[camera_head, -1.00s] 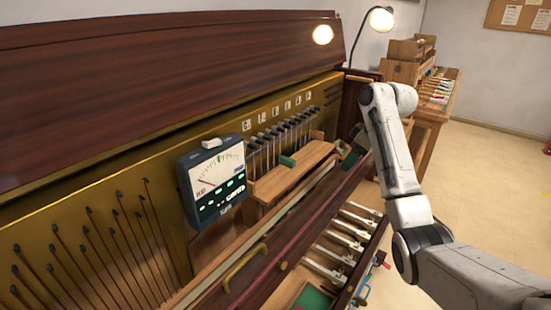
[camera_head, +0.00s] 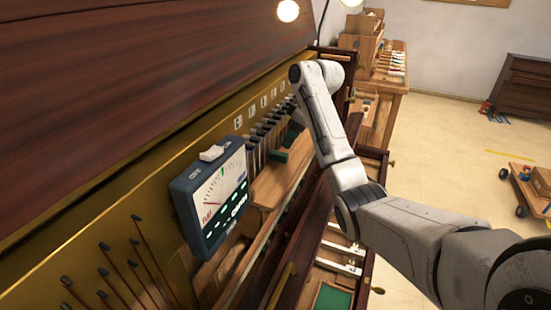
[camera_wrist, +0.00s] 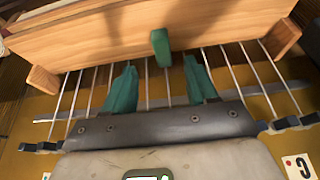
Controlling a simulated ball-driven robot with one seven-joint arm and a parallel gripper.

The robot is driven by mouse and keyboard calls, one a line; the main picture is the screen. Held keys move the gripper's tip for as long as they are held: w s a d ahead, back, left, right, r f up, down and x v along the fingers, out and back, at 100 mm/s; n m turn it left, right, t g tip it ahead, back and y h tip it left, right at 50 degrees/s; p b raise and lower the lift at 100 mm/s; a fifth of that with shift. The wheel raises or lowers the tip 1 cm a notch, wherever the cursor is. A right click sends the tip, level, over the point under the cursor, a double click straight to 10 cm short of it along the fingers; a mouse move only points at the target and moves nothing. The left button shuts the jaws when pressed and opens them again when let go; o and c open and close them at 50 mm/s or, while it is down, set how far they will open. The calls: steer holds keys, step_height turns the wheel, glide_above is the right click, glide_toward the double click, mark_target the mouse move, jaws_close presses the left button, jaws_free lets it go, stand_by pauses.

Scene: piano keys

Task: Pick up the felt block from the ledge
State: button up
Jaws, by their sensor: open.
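The green felt block (camera_wrist: 160,46) stands on the edge of the wooden ledge (camera_wrist: 225,22) in the wrist view. My gripper (camera_wrist: 159,66) is open, with one teal finger on each side of the block's line. The fingertips sit just short of the block, and nothing is held between them. In the head view my arm reaches down by the hammers, and its forearm mostly hides the gripper.
A row of hammers (camera_head: 262,140) stands behind the ledge. A blue meter (camera_head: 212,195) stands at its near end. Metal rods (camera_wrist: 240,75) run beneath my fingers. A dark wooden rail (camera_head: 290,262) and an open drawer with a green lining (camera_head: 333,299) lie in front.

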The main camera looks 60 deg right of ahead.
mark_target(281, 153)
steer(key=shift+w+p+x, duration=0.2)
steer(key=shift+p+x, duration=0.4)
steer(key=shift+x, duration=3)
steer(key=shift+a+r, duration=0.1)
steer(key=shift+a, duration=0.1)
jaws_close()
